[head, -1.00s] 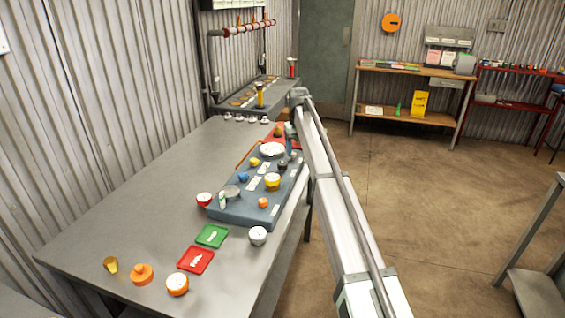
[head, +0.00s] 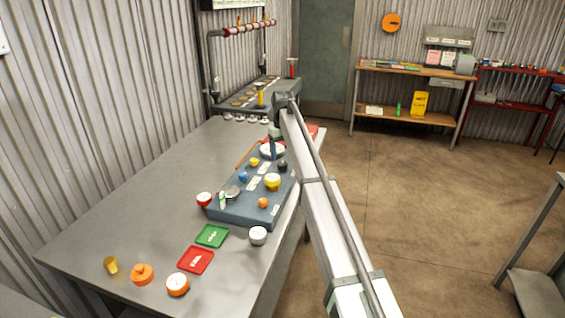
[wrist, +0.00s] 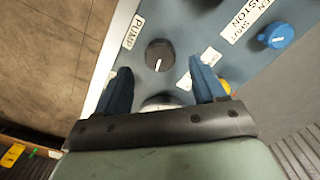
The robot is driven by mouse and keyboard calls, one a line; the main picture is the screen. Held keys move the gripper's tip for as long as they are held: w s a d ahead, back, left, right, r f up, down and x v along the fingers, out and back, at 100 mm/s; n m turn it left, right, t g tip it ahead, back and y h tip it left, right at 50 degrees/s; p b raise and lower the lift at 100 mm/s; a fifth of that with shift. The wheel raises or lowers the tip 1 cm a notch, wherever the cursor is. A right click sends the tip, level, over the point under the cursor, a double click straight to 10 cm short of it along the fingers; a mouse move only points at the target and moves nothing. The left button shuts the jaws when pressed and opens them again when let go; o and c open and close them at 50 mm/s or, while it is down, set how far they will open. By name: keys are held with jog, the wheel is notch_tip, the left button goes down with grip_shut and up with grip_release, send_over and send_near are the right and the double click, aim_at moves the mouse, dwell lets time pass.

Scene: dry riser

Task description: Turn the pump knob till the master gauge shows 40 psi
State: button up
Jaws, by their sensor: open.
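The pump knob is black with a white pointer line (wrist: 160,55) and sits beside the PUMP label (wrist: 133,32) in the wrist view. It also shows as a small dark knob in the head view (head: 282,165). My gripper (wrist: 160,68) is open and empty, its two blue fingers apart, with the knob ahead of the gap between them. A large white round dial (head: 271,149), perhaps the master gauge, is at the panel's far end, partly hidden by my gripper. Its rim shows between the fingers in the wrist view (wrist: 162,102). Its reading cannot be made out.
The blue-grey panel (head: 235,214) also bears a blue knob (wrist: 276,38), a yellow knob (head: 254,161) and a yellow-rimmed gauge (head: 272,181). A red gauge (head: 204,199) and a grey gauge (head: 258,236) are close by.

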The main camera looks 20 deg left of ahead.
aim_at(283, 163)
jog(key=shift+f, duration=2.2)
jog(key=c, duration=1.1)
jog(key=shift+o, duration=0.2)
